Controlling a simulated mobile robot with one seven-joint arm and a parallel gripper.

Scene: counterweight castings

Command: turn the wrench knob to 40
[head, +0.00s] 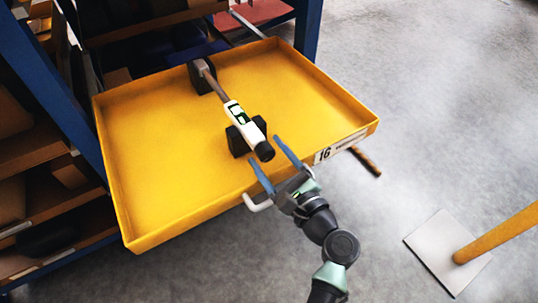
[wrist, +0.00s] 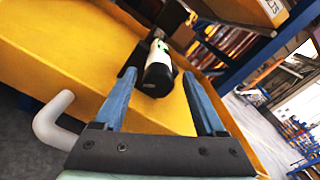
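A torque wrench (head: 238,112) rests on two black supports in a yellow tray. In the wrist view the knob (wrist: 158,78) points at me, between and beyond my fingers. My gripper (head: 262,160) is open, with its blue fingers apart at the tray's front edge, close to the knob. In the wrist view my gripper (wrist: 160,90) has nothing between its fingertips that I can see it touching. The display's reading is too small to make out.
The yellow tray (head: 160,205) has low walls and a label "16" (head: 323,155) on its front. A white handle (head: 257,204) sticks out from it, near my gripper. Blue shelving (head: 60,90) stands behind and left. A yellow post (head: 500,232) on a plate stands at right.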

